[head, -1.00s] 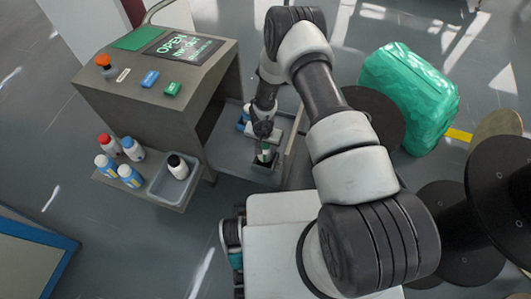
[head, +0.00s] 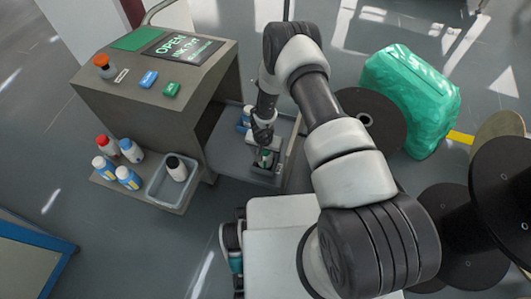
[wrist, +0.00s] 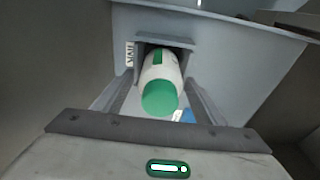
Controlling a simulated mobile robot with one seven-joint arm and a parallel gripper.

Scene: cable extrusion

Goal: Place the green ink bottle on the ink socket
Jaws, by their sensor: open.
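The green ink bottle (wrist: 160,85) is white with a green cap and a green label. In the wrist view its cap faces me and its far end is within the grey frame of the ink socket (wrist: 165,39). How deep it sits is hidden. My gripper (wrist: 161,78) is open, with one finger on each side of the bottle and gaps visible beside it. In the head view my gripper (head: 263,147) is just above the bottle (head: 265,157), over the socket (head: 269,168).
A blue-marked bottle (head: 246,115) stands farther back on the machine's low tray (head: 225,150). A side shelf (head: 143,194) holds several bottles and a grey bin (head: 160,190) with a black-capped bottle. Black spools (head: 500,190) and a green wrapped bundle (head: 410,95) are at right.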

